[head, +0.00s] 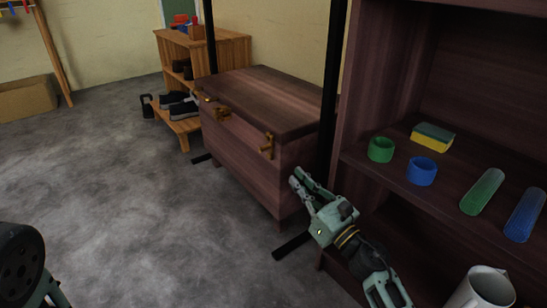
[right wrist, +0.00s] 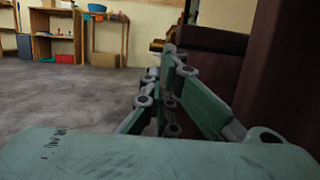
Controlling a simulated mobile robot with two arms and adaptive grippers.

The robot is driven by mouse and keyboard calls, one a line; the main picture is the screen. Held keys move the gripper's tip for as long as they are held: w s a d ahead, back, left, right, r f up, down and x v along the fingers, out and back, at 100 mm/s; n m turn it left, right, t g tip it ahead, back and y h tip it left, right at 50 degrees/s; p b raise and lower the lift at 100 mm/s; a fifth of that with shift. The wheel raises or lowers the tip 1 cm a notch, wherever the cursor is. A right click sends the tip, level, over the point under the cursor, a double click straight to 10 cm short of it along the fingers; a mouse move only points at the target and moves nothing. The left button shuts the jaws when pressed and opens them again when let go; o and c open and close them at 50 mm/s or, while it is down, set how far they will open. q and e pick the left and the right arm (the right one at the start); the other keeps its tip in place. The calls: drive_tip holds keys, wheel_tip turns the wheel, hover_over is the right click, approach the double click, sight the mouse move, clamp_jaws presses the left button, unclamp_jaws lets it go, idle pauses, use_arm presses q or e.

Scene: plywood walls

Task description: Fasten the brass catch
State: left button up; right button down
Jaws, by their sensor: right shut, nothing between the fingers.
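A dark wooden chest (head: 250,150) stands with its lid down, between black posts. A brass catch (head: 267,146) is on its front near the right end; whether it is fastened is too small to tell. My right gripper (head: 298,178) is shut and empty, just right of and below the near catch, by the chest's right end. Its fingers also fill the middle of the right wrist view (right wrist: 170,75).
A dark shelf unit close on the right holds a green ring (head: 380,149), a blue ring (head: 421,171), a sponge (head: 432,137) and two tubes. A white cup (head: 484,289) stands lower. A shoe rack (head: 220,48) is behind the chest.

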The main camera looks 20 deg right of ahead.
sight(268, 148)
drive_tip(key=p+x, duration=0.1)
drive_tip(key=x, duration=0.9)
drive_tip(key=shift+w, duration=0.35)
drive_tip(key=shift+a, duration=0.15)
drive_tip(key=p, duration=0.1)
drive_tip(key=r+p, duration=0.1)
drive_tip(key=p, duration=0.1)
drive_tip(key=shift+w+a+r+g, duration=0.1)
drive_tip(key=shift+w+g, duration=0.2)
drive_tip(key=shift+w+p, duration=0.15)
drive_tip(key=shift+p, duration=0.6)
drive_tip(key=shift+h, duration=0.3)
